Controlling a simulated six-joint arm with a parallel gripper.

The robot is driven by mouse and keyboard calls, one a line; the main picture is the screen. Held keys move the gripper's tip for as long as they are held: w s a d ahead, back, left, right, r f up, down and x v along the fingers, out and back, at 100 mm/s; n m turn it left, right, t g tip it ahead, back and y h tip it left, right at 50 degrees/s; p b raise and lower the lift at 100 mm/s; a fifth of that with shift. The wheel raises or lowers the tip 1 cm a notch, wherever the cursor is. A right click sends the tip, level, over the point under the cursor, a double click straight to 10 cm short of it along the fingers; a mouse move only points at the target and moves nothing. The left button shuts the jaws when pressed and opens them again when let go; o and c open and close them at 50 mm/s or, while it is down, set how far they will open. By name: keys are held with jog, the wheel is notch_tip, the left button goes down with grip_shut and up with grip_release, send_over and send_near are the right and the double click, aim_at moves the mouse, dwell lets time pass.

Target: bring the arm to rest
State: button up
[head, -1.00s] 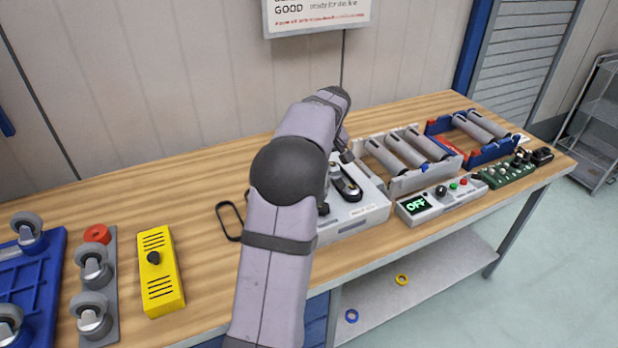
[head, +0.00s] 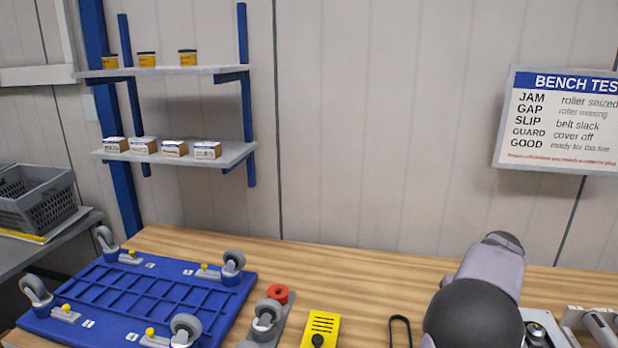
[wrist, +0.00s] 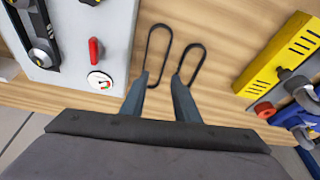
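My arm rises at the lower right of the head view, where my gripper is out of sight. In the wrist view my gripper (wrist: 160,78) has its two fingers apart with nothing between them. It is over the wooden bench (wrist: 225,25). Two black loops show just beyond the fingertips, a left loop (wrist: 171,42) and a right loop (wrist: 203,57). Whether the fingers touch them I cannot tell. One black loop (head: 391,330) shows in the head view, left of my arm.
A light grey unit (wrist: 110,30) with a red lever and gauge stands left of my fingers. A yellow box (wrist: 280,55) and a red ring (wrist: 264,109) are at right. The head view shows a blue caster base (head: 150,290), wall shelves (head: 175,72) and a sign (head: 560,120).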

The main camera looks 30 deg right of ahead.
jog(key=w+a+f+n+y, duration=0.1)
jog(key=w+a, duration=0.3)
jog(key=a, duration=0.5)
jog(key=w+a+f+n+g, duration=0.1)
jog(key=w+a+f, duration=0.15)
jog(key=a, duration=0.65)
jog(key=w+a+f+n+y, duration=0.15)
jog(key=w+a, duration=0.25)
jog(key=a, duration=0.5)
jog(key=s+a+f+n, duration=0.1)
jog(key=s+a, duration=0.2)
jog(key=a, duration=0.3)
jog(key=s+a+f+n+g, duration=0.1)
jog(key=s+a+f, duration=0.1)
jog(key=a, duration=0.5)
jog(key=s+a+f+n+g, duration=0.1)
jog(key=s+a+n, duration=0.1)
jog(key=s+a, duration=0.3)
jog(key=shift+a+f, duration=0.4)
jog(key=shift+a, duration=0.6)
jog(key=shift+o, duration=0.4)
jog(key=shift+h, duration=0.25)
